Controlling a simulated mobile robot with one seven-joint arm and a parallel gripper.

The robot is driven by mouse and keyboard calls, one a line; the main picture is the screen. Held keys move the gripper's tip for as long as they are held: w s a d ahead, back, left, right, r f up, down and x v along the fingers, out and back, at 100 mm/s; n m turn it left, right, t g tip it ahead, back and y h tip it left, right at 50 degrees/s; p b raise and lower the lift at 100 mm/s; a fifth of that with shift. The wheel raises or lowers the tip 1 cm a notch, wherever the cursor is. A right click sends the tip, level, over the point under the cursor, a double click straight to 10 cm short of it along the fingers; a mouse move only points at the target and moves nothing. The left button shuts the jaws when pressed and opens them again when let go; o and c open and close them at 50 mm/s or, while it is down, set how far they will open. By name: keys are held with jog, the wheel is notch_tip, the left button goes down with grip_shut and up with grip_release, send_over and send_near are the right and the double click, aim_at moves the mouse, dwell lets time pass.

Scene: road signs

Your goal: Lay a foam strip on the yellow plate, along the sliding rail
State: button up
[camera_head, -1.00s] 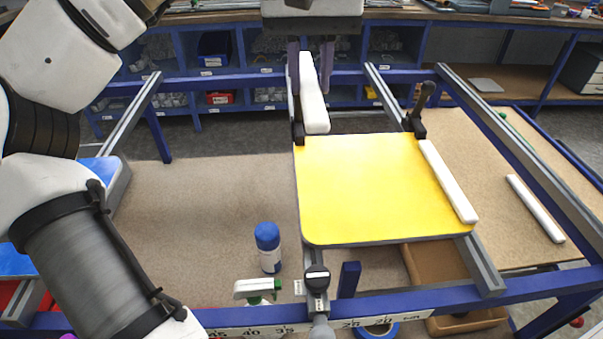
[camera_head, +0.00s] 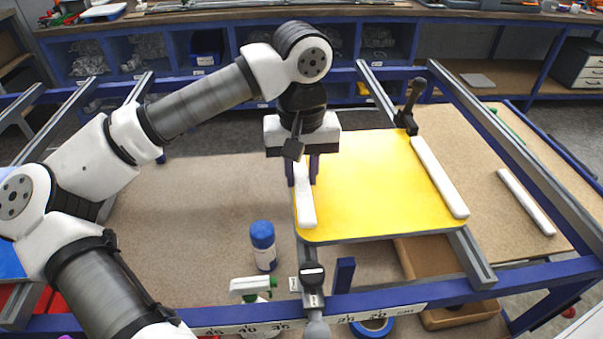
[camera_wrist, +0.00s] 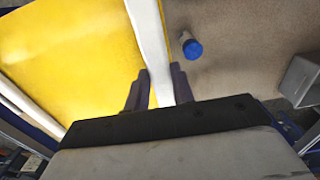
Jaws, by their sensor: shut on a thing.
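The yellow plate (camera_head: 372,195) lies on the grey and blue frame. My gripper (camera_head: 303,180) is shut on a white foam strip (camera_head: 306,209) at the plate's left edge, beside the grey rail with the scale slider (camera_head: 313,275). The strip runs along that edge; I cannot tell whether it touches the plate. In the wrist view my fingers (camera_wrist: 155,92) straddle the strip (camera_wrist: 150,38). A second foam strip (camera_head: 440,178) lies along the plate's right edge. A third strip (camera_head: 526,202) lies on the board to the right.
A black clamp (camera_head: 407,112) stands at the plate's far right corner. A blue-capped bottle (camera_head: 263,246) and a green-and-white spray bottle (camera_head: 252,288) stand left of the rail. A blue tape roll (camera_head: 372,327) lies near the front bar. The plate's middle is clear.

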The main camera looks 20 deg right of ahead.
aim_at(302, 179)
jog(key=shift+f, duration=0.65)
jog(key=shift+f, duration=0.15)
jog(key=o, duration=1)
jog(key=shift+c, duration=0.2)
notch_tip(302, 179, up, 12)
jog(key=b, duration=0.1)
jog(key=shift+r, duration=0.2)
